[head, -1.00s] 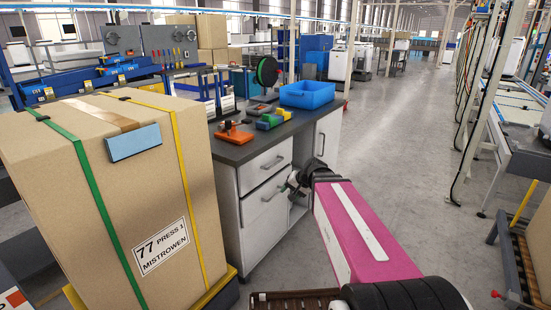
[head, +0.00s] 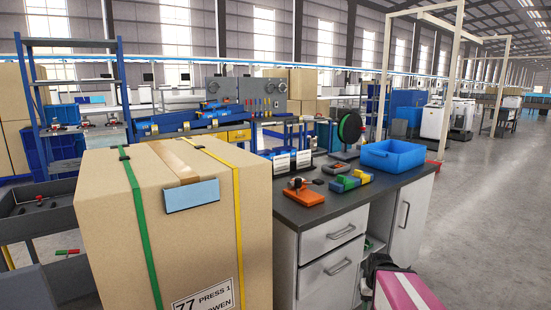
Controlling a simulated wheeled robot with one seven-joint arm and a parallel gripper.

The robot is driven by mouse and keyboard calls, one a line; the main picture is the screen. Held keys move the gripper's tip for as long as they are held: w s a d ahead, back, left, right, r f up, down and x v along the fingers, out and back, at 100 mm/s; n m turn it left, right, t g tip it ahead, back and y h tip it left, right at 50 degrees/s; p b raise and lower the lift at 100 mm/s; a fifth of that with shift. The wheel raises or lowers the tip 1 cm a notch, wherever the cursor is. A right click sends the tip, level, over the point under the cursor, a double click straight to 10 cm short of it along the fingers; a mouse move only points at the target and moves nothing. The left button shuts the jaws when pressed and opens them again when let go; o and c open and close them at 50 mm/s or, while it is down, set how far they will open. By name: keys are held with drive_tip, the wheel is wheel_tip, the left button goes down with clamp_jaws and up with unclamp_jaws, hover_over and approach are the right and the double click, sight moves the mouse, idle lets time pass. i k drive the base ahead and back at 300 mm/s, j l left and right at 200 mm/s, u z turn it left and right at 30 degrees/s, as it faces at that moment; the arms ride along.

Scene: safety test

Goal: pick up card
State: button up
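A light blue rectangular card (head: 191,195) lies against the upper front edge of a large cardboard box (head: 110,230), at the end of the brown tape strip. Small white cards (head: 283,163) stand upright on the workbench behind the box; their print is too small to read. My gripper (head: 366,289) is at the dark end of my pink arm, at the lower right in front of the bench drawers. It is well to the right of the box and below the bench top, apart from the cards. Its fingers are too small and partly hidden to tell their opening.
A dark tray cart (head: 40,220) stands left of the box. Open floor (head: 490,200) lies right.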

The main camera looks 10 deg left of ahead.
sight(281, 163)
drive_tip(key=i+l+u, duration=0.4)
drive_tip(key=l, duration=0.15)
drive_tip(key=i+l+u, duration=0.1)
drive_tip(key=l+u, duration=0.3)
drive_tip(key=l, duration=0.15)
drive_tip(key=i+l+u, duration=0.15)
drive_tip(key=l+u, duration=0.25)
drive_tip(key=l, duration=0.25)
drive_tip(key=l+u, duration=0.4)
drive_tip(key=l, duration=0.3)
drive_tip(key=l+u, duration=0.4)
drive_tip(key=l, duration=0.3)
drive_tip(key=i+l+u, duration=0.2)
drive_tip(key=k+z, duration=0.15)
